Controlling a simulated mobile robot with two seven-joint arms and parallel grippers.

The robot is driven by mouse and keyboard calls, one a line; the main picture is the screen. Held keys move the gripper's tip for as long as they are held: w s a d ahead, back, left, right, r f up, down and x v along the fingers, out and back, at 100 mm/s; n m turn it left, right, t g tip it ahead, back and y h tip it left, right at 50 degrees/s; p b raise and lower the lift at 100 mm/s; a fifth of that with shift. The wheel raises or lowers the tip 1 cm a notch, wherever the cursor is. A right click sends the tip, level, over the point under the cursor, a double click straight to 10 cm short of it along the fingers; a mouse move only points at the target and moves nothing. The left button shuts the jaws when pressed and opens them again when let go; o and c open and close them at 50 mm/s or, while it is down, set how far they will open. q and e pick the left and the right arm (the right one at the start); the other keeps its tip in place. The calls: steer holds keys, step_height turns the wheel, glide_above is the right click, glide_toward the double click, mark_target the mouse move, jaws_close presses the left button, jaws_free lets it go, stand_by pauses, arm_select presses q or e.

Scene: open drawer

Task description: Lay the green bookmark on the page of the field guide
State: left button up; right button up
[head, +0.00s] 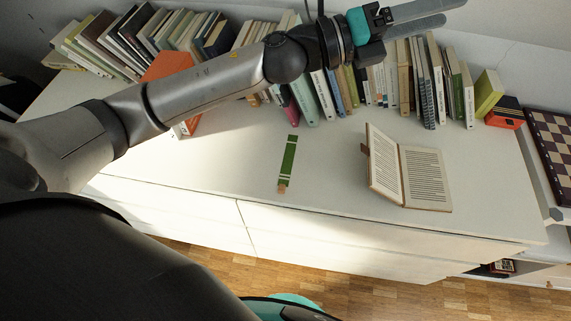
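The green bookmark (288,160) lies flat on the white cabinet top, left of the field guide, with its small tan end toward the front edge. The field guide (424,177) is open on the same top at the right. Its right page lies nearly flat and its left side stands tilted up. No bookmark is on the visible page. My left gripper (456,11) is at the top of the view, beyond both things and over the row of books. Its two fingers are apart with nothing visible between them. My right gripper is out of view.
A long row of upright books (400,80) fills the back of the white top (240,160). The surface around the bookmark is clear. My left arm hides part of the back left.

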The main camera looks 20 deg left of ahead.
arm_select(q)
steer(key=w+a+f+n+t+y+p, duration=0.25)
steer(key=w+a+n+t+y, duration=0.4)
steer(key=n, duration=0.95)
steer(key=n+g+y+p, duration=0.3)
steer(key=n+g+y, duration=0.8)
steer(key=n+g, duration=0.9)
glide_toward(283, 184)
steer(key=shift+s+a+f+n+t+h+b, duration=0.15)
steer(key=shift+s+f+n+t+b, duration=0.35)
steer(key=shift+n+b, duration=0.1)
steer(key=shift+s+a+f+n+t+h+b, duration=0.1)
steer(key=shift+s+a+f+n+t+b, duration=0.05)
steer(key=shift+s+f+n+t+b, duration=0.4)
steer(key=shift+w+f+b, duration=0.15)
steer(key=shift+f+b, duration=0.4)
steer(key=shift+f, duration=1)
steer(key=shift+w+f+b, duration=0.15)
steer(key=shift+f+b, duration=0.35)
steer(key=shift+f, duration=1.1)
